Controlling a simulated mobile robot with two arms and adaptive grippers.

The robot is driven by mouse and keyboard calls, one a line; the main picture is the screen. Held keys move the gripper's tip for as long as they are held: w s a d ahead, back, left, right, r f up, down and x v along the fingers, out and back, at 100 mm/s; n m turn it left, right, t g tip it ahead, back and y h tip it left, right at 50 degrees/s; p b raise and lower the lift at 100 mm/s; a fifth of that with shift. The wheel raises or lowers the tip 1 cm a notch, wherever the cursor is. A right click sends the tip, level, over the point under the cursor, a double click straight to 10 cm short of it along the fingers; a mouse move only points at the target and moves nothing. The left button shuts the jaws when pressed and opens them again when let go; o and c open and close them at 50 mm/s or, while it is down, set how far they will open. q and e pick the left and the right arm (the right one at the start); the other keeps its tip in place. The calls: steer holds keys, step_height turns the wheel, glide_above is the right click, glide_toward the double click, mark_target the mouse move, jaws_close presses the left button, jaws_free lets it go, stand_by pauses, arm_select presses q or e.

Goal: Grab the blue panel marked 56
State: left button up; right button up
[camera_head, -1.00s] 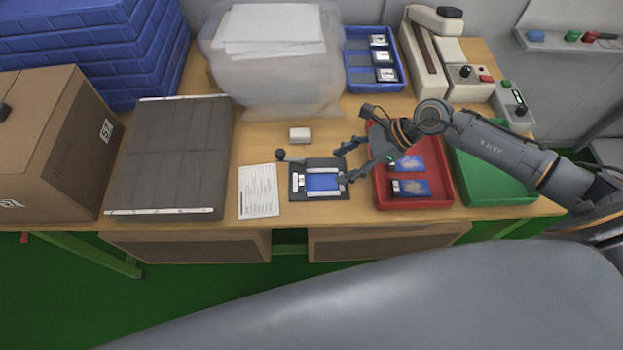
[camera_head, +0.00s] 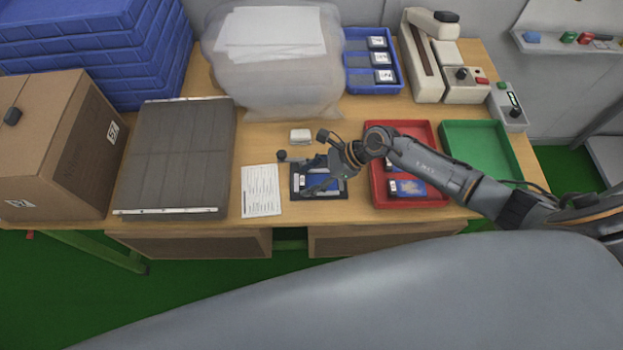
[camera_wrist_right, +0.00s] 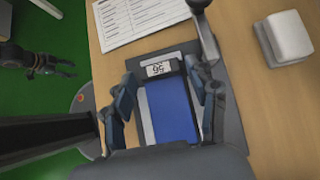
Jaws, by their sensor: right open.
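The blue panel (camera_head: 327,182) lies in a dark fixture (camera_head: 297,193) with a lever on the table. In the right wrist view the panel (camera_wrist_right: 170,110) has a white label reading 56 upside down. My right gripper (camera_head: 318,172) is over the fixture, partly covering the panel. In the right wrist view my open right gripper (camera_wrist_right: 163,92) has one finger on each side of the panel. Whether the fingers touch it cannot be told. My left gripper (camera_wrist_right: 58,66) appears over the green floor at the left of the right wrist view, too dark to judge its jaws.
A red tray (camera_head: 437,165) with blue panels lies under my right arm. A green tray (camera_head: 480,150) is beside it. A paper sheet (camera_head: 261,190) and a small white block (camera_head: 300,136) lie near the fixture. A blue bin (camera_head: 375,89) stands at the back.

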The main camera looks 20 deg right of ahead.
steer(key=c, duration=0.8)
